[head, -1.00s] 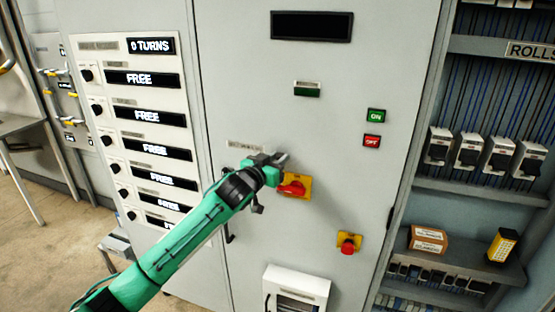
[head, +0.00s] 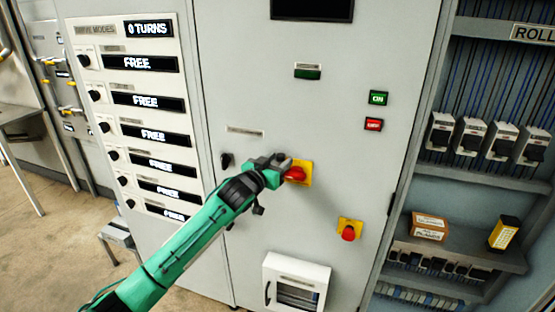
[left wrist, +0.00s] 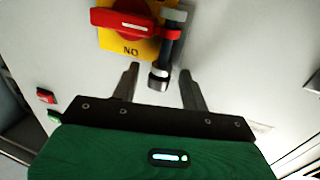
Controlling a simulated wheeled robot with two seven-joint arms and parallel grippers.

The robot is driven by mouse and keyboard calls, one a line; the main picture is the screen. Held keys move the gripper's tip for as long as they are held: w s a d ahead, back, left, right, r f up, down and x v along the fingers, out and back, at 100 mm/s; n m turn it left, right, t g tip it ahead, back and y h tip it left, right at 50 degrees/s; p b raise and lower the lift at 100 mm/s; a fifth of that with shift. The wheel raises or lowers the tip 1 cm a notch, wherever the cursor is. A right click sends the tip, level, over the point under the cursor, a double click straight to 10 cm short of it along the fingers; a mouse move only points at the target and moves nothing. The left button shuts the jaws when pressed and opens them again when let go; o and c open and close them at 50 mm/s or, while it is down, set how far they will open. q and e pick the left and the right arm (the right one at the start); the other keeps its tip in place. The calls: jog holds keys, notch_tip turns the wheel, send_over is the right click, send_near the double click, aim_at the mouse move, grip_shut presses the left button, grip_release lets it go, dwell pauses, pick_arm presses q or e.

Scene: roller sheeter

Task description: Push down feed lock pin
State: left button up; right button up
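A pin-like part (left wrist: 172,42) with a grey cap, black shaft and silver end shows in the left wrist view, beside the red rotary handle (left wrist: 122,20) on its yellow plate (left wrist: 143,47). I cannot tell for sure that it is the feed lock pin. My left gripper (left wrist: 158,85) is open, and the silver end shows between its two fingers; contact cannot be told. In the head view the left gripper (head: 284,160) is at the upper left of the red handle (head: 295,174) and hides the pin-like part. My right gripper is not in view.
The grey cabinet front has a green ON button (head: 378,97), a red button (head: 373,124) and a red knob (head: 348,233) on yellow. A black knob (head: 226,160) is left of my gripper. A white box (head: 296,280) protrudes below. Shelves (head: 455,250) stand right.

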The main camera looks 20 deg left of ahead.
pick_arm(q)
jog(key=shift+r, duration=0.15)
jog(key=b+v, duration=0.3)
jog(key=v, duration=1)
jog(key=shift+s+b, duration=0.3)
jog(key=shift+s, duration=0.05)
jog(key=shift+a, duration=0.15)
